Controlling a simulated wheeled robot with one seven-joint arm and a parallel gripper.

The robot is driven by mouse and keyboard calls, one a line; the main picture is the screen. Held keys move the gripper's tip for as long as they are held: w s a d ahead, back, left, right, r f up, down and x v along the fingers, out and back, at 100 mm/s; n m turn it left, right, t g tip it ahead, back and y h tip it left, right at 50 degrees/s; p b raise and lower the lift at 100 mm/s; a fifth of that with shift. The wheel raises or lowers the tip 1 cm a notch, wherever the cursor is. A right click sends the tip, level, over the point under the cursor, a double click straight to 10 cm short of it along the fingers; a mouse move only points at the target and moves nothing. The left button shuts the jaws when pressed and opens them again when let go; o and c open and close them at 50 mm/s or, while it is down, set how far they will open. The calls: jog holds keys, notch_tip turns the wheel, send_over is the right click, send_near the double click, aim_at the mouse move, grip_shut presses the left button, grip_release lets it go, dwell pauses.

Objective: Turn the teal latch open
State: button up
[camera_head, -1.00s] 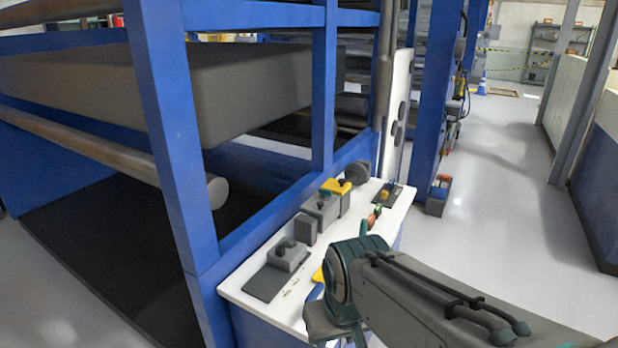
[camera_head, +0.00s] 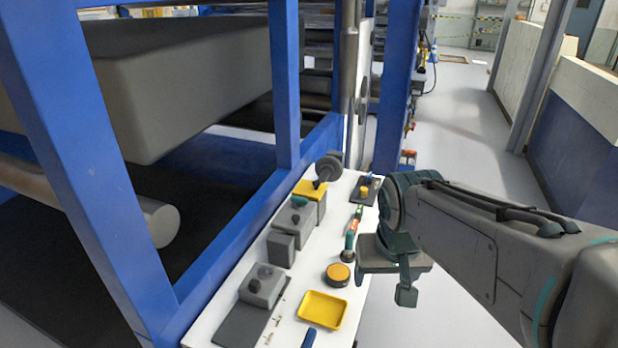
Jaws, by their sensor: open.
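The teal latch (camera_head: 299,201) is a small teal bar on top of a grey box (camera_head: 294,222) at the middle of the white console. It lies roughly crosswise, and nothing touches it. My gripper (camera_head: 405,284) hangs to the right of the console's right edge, well apart from the latch. It is open and appears empty. Only one finger shows clearly; the other is hidden from this angle.
On the white console (camera_head: 318,262) are a yellow tray (camera_head: 322,309), an orange round piece (camera_head: 338,274), a teal-ended tool (camera_head: 349,243), a grey knob box (camera_head: 263,284) and a dark handwheel (camera_head: 328,168). A blue frame post (camera_head: 88,170) stands left. Floor at right is clear.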

jog(key=w+a+r, duration=0.2)
jog(key=w, duration=0.4)
jog(key=w+a+r, duration=0.2)
jog(key=w, duration=0.4)
jog(key=m+t+h+p, duration=0.1)
jog(key=m+p, duration=0.1)
jog(key=m, duration=0.2)
send_over(299, 197)
jog(key=s+a, duration=0.2)
jog(key=s, duration=0.3)
notch_tip(299, 197, down, 3)
jog(key=p+x, duration=0.1)
jog(key=x, duration=1.1)
jog(key=shift+w+d+f, duration=0.2)
jog(key=shift+f, duration=0.1)
jog(key=c, duration=1)
